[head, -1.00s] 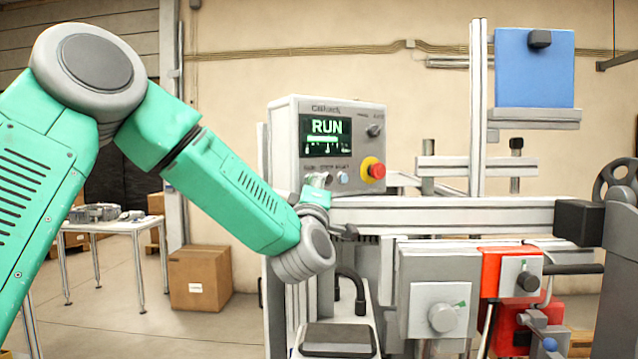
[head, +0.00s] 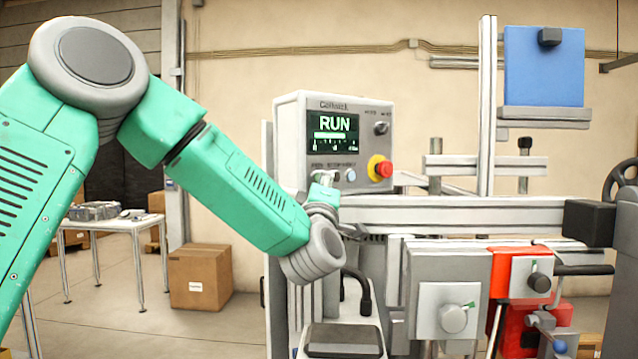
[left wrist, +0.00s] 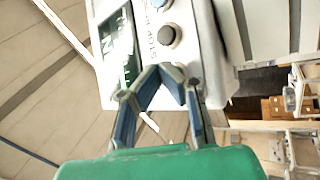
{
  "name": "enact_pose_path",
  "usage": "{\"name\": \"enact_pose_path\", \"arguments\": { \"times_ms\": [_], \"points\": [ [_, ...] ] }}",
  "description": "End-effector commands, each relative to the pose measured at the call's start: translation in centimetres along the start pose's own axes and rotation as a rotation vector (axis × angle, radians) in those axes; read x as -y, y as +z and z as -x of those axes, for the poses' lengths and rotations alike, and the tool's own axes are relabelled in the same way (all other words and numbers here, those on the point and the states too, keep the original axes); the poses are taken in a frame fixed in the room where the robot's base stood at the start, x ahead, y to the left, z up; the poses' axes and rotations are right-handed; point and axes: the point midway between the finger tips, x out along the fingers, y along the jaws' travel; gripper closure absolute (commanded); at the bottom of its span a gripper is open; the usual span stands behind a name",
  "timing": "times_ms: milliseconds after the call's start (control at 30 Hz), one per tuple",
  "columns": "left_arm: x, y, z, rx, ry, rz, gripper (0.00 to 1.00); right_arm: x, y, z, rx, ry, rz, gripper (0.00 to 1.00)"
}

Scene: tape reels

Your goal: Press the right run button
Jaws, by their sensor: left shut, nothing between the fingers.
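The grey control box (head: 292,150) stands in the middle of the head view. In the left wrist view the shut, empty fingers (left wrist: 169,74) point at the panel, just below a dark button (left wrist: 168,36). Contact cannot be told. My right gripper is not in view.
A red emergency knob (head: 381,168) on a yellow base sits right of the buttons. A grey rail (head: 440,214) runs right below the box. A cardboard box (head: 200,277) and white table (head: 118,226) are behind left.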

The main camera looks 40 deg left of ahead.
Motion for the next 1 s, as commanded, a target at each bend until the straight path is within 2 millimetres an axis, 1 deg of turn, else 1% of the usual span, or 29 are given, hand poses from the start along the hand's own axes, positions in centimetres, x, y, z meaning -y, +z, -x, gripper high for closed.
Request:
{"name": "enact_pose_path", "arguments": {
  "times_ms": [333,800,1000],
  "points": [
    [-0.3,0.3,0.3,0.002,0.002,-0.001,1.0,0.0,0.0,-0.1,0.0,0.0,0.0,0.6],
    [-2.3,2.4,3.3,0.002,0.002,0.001,1.0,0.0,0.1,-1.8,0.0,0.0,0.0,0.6],
    [-2.6,2.6,3.6,0.001,0.001,0.001,1.0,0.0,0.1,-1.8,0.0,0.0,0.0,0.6]
  ]
}}
